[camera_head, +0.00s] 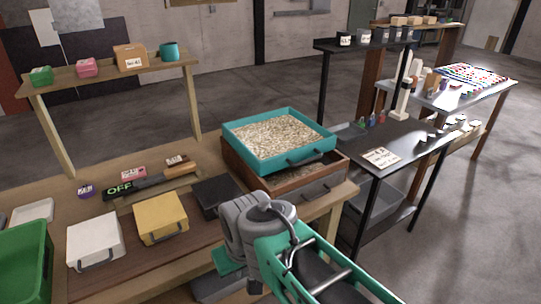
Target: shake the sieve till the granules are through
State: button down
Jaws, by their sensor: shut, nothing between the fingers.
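The sieve (318,130) is a teal square tray with a dark handle on its front side. It is filled with pale granules (280,134), spread nearly level. It sits on a brown wooden box (265,183) at the right end of the wooden table, and some of the box's inside shows at the front right below it. My arm comes in from the bottom right, and its grey joint is in front of the box's lower left. My gripper is not visible; the arm's end is hidden or out of frame. Nothing of mine touches the sieve in view.
On the table are a yellow box (160,217), a white box (94,240), a black box (215,195) and a green bin (24,262). An OFF sign (124,187) stands behind. A dark side table (430,142) with small items is to the right. Floor beyond is open.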

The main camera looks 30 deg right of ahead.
aim_at(270, 142)
jog(key=k, duration=1.1)
jog(key=z, duration=0.9)
jog(key=i, duration=1.4)
jog(key=u, duration=0.25)
